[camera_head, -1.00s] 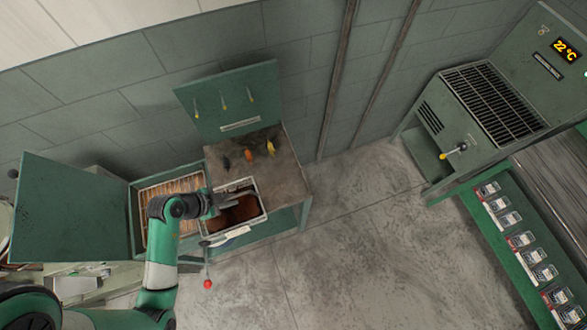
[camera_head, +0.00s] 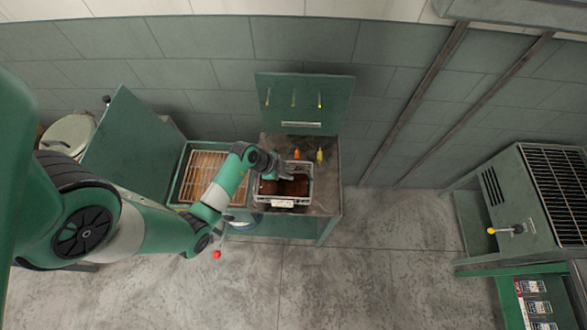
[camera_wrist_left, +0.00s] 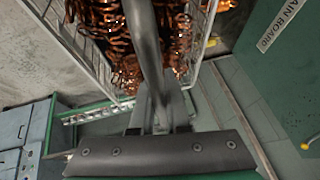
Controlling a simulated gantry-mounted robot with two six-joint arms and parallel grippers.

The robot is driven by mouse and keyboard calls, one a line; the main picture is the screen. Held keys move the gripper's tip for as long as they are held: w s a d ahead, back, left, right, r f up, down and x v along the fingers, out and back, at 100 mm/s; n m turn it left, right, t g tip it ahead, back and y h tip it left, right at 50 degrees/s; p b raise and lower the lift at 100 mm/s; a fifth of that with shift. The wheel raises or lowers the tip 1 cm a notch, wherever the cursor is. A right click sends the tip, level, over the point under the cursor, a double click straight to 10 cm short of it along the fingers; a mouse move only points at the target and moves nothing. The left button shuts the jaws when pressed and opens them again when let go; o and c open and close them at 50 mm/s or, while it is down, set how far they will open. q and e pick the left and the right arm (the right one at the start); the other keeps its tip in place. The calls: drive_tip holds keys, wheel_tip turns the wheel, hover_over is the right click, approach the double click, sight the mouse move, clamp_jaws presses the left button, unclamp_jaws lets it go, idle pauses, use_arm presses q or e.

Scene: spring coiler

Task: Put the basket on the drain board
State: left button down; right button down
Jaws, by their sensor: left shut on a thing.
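The basket (camera_head: 308,186) is a pale wire basket with a white tag, filled with coppery-brown pieces. My left gripper (camera_head: 283,172) is shut on it, reaching in from the left. In the left wrist view the fingers (camera_wrist_left: 160,95) cover part of the basket (camera_wrist_left: 85,45), with shiny copper coils inside. The drain board (camera_head: 328,190) is a brown-grey topped table with a green back panel. In the head view the basket overlaps its left front part. I cannot tell whether it touches the top. A sign ending "AIN BOARD" (camera_wrist_left: 280,25) shows in the wrist view. My right gripper is not in view.
An open green bin with a wire rack (camera_head: 203,177) stands left of the drain board, its lid (camera_head: 128,145) raised. Small orange (camera_head: 297,154) and yellow (camera_head: 320,155) items lie at the table's back. A vented green machine (camera_head: 520,200) stands right, across open floor (camera_head: 400,240).

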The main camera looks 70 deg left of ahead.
sight(293, 175)
use_arm(q)
drive_tip(key=w+f, duration=0.1)
drive_tip(key=a+f+b, duration=0.1)
drive_tip(key=f, duration=0.1)
drive_tip(key=w+a+f, duration=0.1)
drive_tip(key=shift+w+a+f+b, duration=0.15)
drive_tip(key=shift+w+f+b, duration=0.05)
drive_tip(key=shift+w+b, duration=0.1)
drive_tip(key=shift+w+a+f+b, duration=0.15)
drive_tip(key=shift+f+b, duration=0.75)
drive_tip(key=shift+f, duration=1)
drive_tip(key=shift+r, duration=0.1)
drive_tip(key=c, duration=1.3)
unclamp_jaws()
drive_tip(key=shift+f, duration=0.2)
drive_tip(key=o, duration=0.4)
